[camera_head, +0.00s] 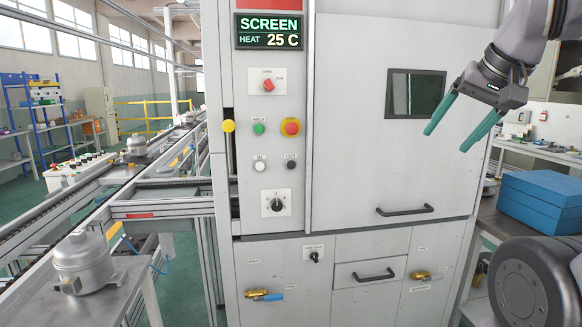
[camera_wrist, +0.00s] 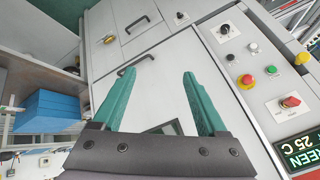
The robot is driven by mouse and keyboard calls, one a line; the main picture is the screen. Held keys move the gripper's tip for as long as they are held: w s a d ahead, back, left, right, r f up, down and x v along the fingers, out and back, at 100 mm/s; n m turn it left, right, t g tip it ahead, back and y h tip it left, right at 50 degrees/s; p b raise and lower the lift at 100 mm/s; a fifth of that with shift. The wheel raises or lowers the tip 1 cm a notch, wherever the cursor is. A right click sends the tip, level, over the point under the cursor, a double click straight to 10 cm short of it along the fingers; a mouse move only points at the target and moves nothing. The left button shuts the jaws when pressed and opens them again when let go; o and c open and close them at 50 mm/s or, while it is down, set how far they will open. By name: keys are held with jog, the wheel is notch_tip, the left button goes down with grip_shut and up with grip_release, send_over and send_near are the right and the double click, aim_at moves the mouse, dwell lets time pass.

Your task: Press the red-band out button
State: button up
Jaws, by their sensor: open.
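My gripper (camera_head: 447,140) has teal fingers, open and empty, in front of the cabinet door, well right of the panel. The open fingers also show in the wrist view (camera_wrist: 158,75).
A green button (camera_head: 259,128), yellow knob (camera_head: 228,127), red switch (camera_head: 268,85) and dial (camera_head: 277,204) surround the out button. A door handle (camera_head: 405,210) protrudes below my gripper. Blue boxes (camera_head: 540,200) stand on the right bench. The front of the door is clear.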

jog(key=shift+a+f, duration=0.1)
jog(key=shift+a, duration=0.05)
jog(key=c, duration=0.8)
jog(key=shift+w+a+f+m+g+y, duration=0.1)
jog(key=shift+a+f+m+g+y, duration=0.2)
jog(key=shift+a+f+g, duration=0.1)
grip_shut()
jog(key=w+a+f+m+g+y, duration=0.3)
jog(key=a+m+y, duration=0.2)
jog(key=a+m, duration=0.35)
jog(key=w+a+f+m+g+y, duration=0.3)
jog(key=a+m+g+y, duration=0.15)
jog(key=a+m, duration=0.4)
jog(key=w+f+m+t+y, duration=0.1)
jog(key=w+f+m+t, duration=0.4)
jog(key=w+m, duration=0.3)
jog(key=w+a+f+m+t+y, duration=0.1)
jog(key=w+f+m+t+y, duration=0.1)
jog(key=w+f+m+t, duration=0.3)
jog(key=w+m, duration=0.3)
jog(key=m, duration=0.4)
jog(key=shift+w+a+f+m+t, duration=0.15)
jog(key=shift+w+a+m+t, duration=0.1)
jog(key=shift+m+t, duration=0.1)
